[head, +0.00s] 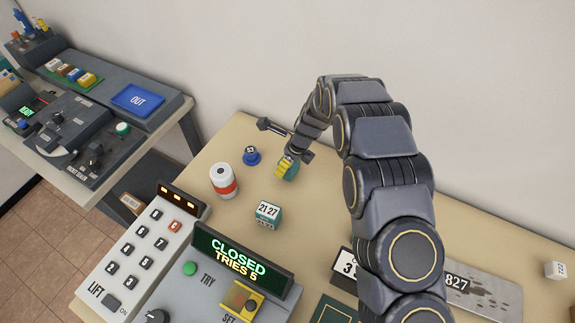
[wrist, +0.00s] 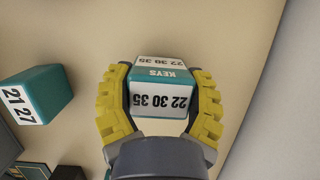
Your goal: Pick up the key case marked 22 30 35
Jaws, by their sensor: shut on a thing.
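The key case marked 22 30 35 (wrist: 163,98) is a teal and white block with "KEYS" on its teal edge. In the wrist view it sits between the two yellow fingers of my gripper (wrist: 162,105), which are shut on its sides. In the head view my gripper (head: 284,166) is at the back of the tan table, and the teal case (head: 292,172) shows partly beside the yellow fingers. I cannot tell whether the case touches the table.
A teal case marked 21 27 (head: 268,214) stands nearby, also in the wrist view (wrist: 35,95). A white and red canister (head: 223,181) and a blue knob-like piece (head: 251,156) are to the left. A panel reading CLOSED, TRIES 5 (head: 240,258) is in front. The table behind my arm's right is partly clear.

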